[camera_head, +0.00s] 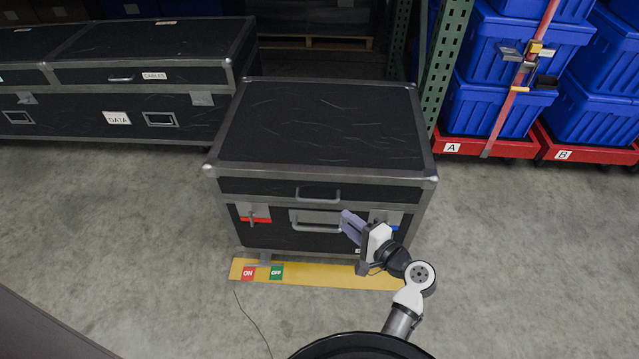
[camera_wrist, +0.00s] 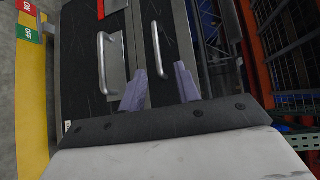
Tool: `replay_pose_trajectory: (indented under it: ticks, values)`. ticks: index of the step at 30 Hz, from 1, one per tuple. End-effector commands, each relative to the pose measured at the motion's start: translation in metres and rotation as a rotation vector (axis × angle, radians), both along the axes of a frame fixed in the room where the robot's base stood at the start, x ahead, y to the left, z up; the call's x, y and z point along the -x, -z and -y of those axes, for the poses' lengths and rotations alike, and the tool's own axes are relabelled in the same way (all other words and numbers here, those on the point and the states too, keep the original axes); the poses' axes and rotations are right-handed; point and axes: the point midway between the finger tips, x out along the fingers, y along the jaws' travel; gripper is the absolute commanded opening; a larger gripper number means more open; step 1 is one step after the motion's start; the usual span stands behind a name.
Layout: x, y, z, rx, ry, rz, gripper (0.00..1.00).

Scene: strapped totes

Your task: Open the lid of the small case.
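The small case (camera_head: 322,125) is black with grey metal edges, and its lid is down. The lid handle (camera_head: 318,192) is a grey bar on the lid's front; it also shows in the wrist view (camera_wrist: 155,45). A second handle (camera_head: 315,227) sits on the body below it. A left latch (camera_head: 252,212) has a red mark; a right latch (camera_head: 388,216) has a blue mark and is partly hidden by my gripper. My gripper (camera_head: 346,222) is open and empty at the case front, right of the handles. In the wrist view, the lid handle's near end appears between the fingertips (camera_wrist: 160,70); contact cannot be told.
A yellow floor strip (camera_head: 315,274) with red ON and green OFF labels lies before the case. Larger black cases (camera_head: 120,85) stand left. A green rack post (camera_head: 440,70) and strapped blue totes (camera_head: 515,45) on red bases stand right. The floor at left is clear.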

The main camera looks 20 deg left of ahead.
Motion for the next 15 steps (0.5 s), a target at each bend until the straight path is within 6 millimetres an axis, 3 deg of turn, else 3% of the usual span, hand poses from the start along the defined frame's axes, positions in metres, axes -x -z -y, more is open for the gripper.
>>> replay_pose_trajectory:
  ticks: [5,15]
  values:
    - [0.008,0.009,0.004,-0.038,-0.01,-0.042,0.32]
    - [-0.022,0.017,-0.051,-0.035,-0.013,-0.038,0.32]
